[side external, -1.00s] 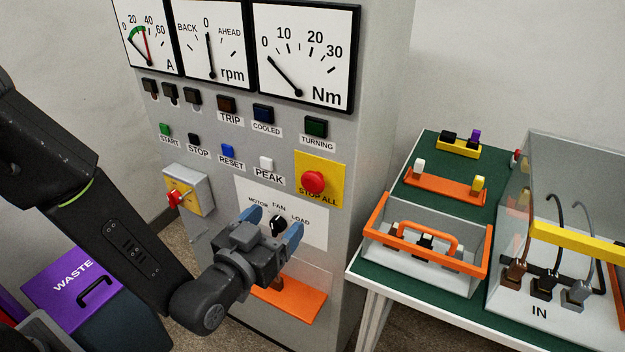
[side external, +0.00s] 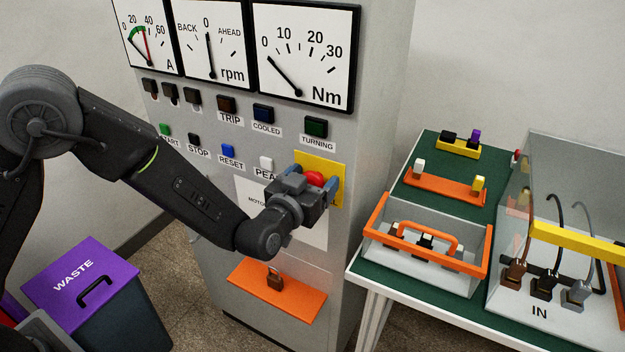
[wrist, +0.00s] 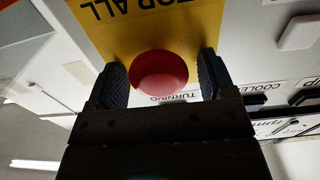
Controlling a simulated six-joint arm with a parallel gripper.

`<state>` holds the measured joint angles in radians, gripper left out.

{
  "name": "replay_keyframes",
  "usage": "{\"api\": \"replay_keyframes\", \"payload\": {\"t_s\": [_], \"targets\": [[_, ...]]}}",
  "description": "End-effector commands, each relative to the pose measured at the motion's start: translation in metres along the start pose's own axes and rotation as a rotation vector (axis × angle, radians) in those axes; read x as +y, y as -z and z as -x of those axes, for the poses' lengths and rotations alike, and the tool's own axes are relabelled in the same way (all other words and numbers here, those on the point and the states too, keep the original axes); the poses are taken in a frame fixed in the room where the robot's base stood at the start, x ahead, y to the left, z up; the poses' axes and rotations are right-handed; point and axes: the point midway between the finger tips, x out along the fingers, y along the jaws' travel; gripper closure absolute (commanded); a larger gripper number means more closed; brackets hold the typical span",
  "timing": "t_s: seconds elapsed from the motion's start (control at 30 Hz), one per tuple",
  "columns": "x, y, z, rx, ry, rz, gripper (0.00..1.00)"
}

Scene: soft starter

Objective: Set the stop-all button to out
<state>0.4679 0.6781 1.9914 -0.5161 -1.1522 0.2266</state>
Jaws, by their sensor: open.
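The stop-all button is a round red mushroom head (side external: 314,179) on a yellow plate (side external: 336,170) on the grey cabinet front. My gripper (side external: 317,186) is at this button, with its blue-grey fingers to either side. In the wrist view the red button (wrist: 159,74) lies between the two dark fingertips of my gripper (wrist: 162,76). The "STOP ALL" lettering shows upside down in the wrist view. I cannot tell whether the button is in or out.
Push buttons and lamps line the cabinet above; the white peak button (side external: 266,163) is close left of my gripper. An orange shelf (side external: 290,295) with a padlock (side external: 274,279) is below. A green-topped table (side external: 420,160) stands right, a purple-lidded waste bin (side external: 70,275) left.

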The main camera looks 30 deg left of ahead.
Motion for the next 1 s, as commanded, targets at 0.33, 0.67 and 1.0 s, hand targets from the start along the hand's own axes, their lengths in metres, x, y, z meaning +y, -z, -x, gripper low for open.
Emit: {"api": "replay_keyframes", "payload": {"t_s": [0.33,0.67,1.0], "targets": [[0.0000,-0.0001,-0.0001,0.000,0.000,0.000,0.36],[-0.0001,0.0000,0.0000,0.000,0.001,0.001,0.68],[0.0000,0.0001,0.0035,0.000,0.000,0.000,0.90]]}}
